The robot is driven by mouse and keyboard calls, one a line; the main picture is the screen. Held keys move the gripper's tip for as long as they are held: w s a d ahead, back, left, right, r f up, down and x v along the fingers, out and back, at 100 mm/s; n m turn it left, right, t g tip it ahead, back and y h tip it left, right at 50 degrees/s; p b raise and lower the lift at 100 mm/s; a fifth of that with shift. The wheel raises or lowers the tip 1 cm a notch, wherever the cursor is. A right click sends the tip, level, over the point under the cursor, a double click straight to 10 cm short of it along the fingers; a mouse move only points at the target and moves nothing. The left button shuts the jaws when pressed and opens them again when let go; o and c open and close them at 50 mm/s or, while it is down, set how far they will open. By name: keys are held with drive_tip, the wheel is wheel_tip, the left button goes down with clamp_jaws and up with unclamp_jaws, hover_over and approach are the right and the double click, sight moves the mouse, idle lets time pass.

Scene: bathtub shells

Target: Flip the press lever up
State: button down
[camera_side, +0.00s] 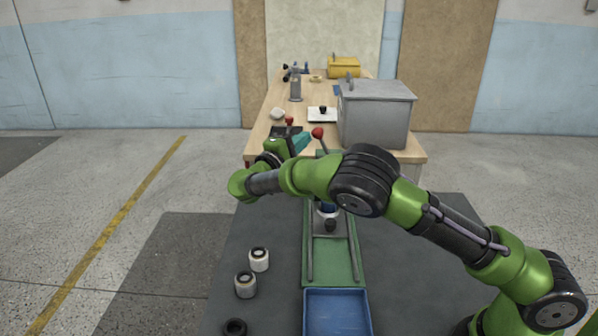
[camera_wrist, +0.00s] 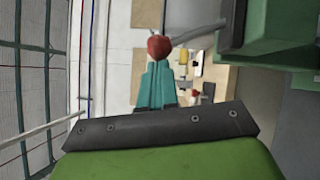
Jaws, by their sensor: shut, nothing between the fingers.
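The press lever is a grey rod with a red ball knob (camera_side: 318,132). In the wrist view the red knob (camera_wrist: 159,47) is at the top centre, and its rod runs right to the green press body (camera_wrist: 265,30). My gripper (camera_side: 309,135) has teal fingers, pressed together and empty. In the side view its tips are close to the knob, on its left. In the wrist view my gripper (camera_wrist: 159,65) points at the knob, which overlaps the fingertips; I cannot tell whether they touch. My arm hides most of the press in the side view.
A green track (camera_side: 333,275) leads from the press to a blue tray (camera_side: 338,312). White jars (camera_side: 259,259) and a black ring (camera_side: 235,327) are left of it. Behind stands a wooden table (camera_side: 262,140) with a grey metal box (camera_side: 375,115) and a yellow box (camera_side: 344,67).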

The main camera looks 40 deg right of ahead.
drive_tip(key=shift+s+r, duration=0.1)
drive_tip(key=shift+s+d+r+m+g+y, duration=0.3)
drive_tip(key=shift+s+d+r+m+y, duration=0.35)
drive_tip(key=shift+m, duration=0.45)
drive_tip(key=s+d+r+m+y, duration=0.1)
drive_tip(key=s+d+m+y, duration=0.3)
drive_tip(key=d+m, duration=0.1)
drive_tip(key=shift+s+r+m+y, duration=0.35)
drive_tip(key=shift+r+m, duration=0.05)
drive_tip(key=shift+s, duration=0.1)
